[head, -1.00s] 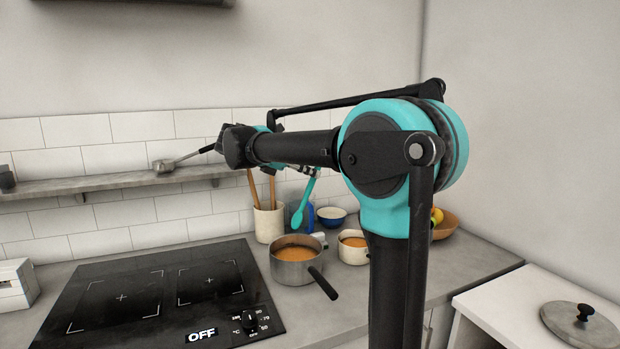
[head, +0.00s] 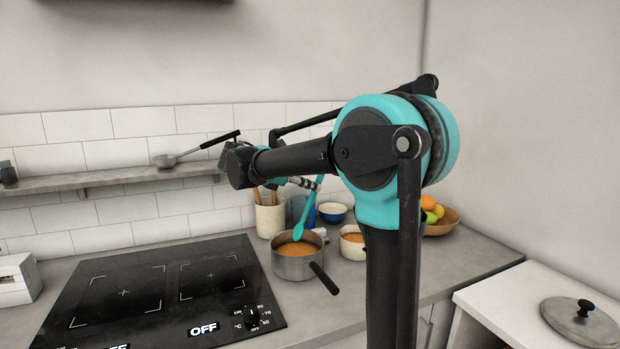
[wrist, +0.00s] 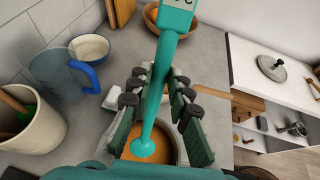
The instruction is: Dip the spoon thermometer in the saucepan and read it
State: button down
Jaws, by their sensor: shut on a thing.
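My gripper (wrist: 160,108) is shut on the teal spoon thermometer (wrist: 157,82); in the head view the gripper (head: 304,183) is partly behind my arm. The spoon thermometer (head: 307,211) hangs bowl end down, tilted. The spoon's bowl end shows over the orange soup in the steel saucepan (head: 297,267); I cannot tell whether it touches the soup. The saucepan stands on the counter right of the hob, with its black handle toward the front right. In the wrist view the display end is cut off at the top, showing part of a "°C" mark but no readable number.
A smaller soup pot (head: 351,250) stands right of the saucepan. Behind are a utensil crock (head: 270,222), a blue-handled jug (wrist: 62,75) and a blue bowl (head: 333,213). The hob (head: 160,295) reads OFF. A ladle (head: 166,160) lies on the shelf.

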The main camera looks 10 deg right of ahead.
aim_at(310, 195)
jog(key=shift+f, duration=4.25)
jog(key=shift+r, duration=0.1)
dwell(1.4)
jog(key=shift+r, duration=5.95)
